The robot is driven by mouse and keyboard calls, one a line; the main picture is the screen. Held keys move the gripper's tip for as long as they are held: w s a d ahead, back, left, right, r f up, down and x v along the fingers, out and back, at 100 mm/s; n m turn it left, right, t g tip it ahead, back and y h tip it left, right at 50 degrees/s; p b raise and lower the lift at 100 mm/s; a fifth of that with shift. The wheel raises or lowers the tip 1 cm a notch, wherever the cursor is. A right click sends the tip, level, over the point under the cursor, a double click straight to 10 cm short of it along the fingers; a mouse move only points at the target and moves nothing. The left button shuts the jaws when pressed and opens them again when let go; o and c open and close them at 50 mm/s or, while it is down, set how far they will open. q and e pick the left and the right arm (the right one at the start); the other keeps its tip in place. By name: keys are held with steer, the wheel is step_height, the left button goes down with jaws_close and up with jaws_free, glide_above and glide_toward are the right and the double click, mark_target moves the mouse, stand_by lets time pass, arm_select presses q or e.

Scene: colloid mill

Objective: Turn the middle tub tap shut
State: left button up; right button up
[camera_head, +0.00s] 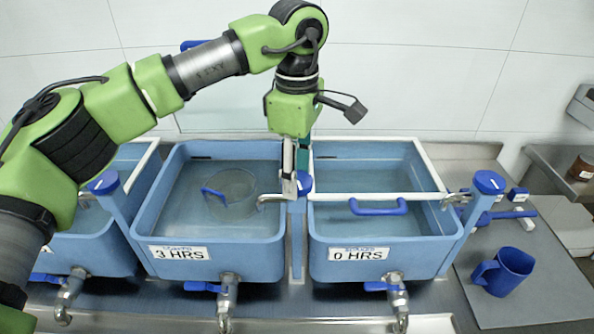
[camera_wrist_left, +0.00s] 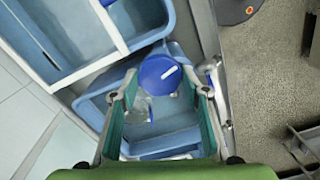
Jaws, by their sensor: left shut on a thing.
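The middle tub (camera_head: 215,246) is blue, labelled 3 HRS and holds water with a clear jug (camera_head: 232,190) in it. Its tap has a round blue knob (camera_head: 305,182) on a post between the middle and right tubs, with a metal spout (camera_head: 271,198) pointing left over the middle tub. My left gripper (camera_head: 296,178) comes straight down and is shut on this knob. In the left wrist view the knob (camera_wrist_left: 160,75), with a white mark on top, sits between the two green-padded fingers (camera_wrist_left: 164,92). The gripper partly hides the knob in the head view. My right gripper is not in view.
Similar blue knobs stand on posts at left (camera_head: 103,183) and right (camera_head: 488,181). The right tub (camera_head: 385,250), labelled 0 HRS, has a blue handle (camera_head: 378,207) showing inside. Drain valves with blue levers (camera_head: 202,286) stick out in front. A blue jug (camera_head: 505,271) stands on the right counter.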

arm_select(q)
steer(key=m, duration=0.4)
steer(key=shift+r, duration=0.1)
steer(key=shift+m, duration=0.4)
stand_by(0.3)
steer(key=o, duration=1.1)
steer(key=shift+r, duration=0.25)
step_height(320, 180, up, 11)
steer(key=shift+r, duration=0.15)
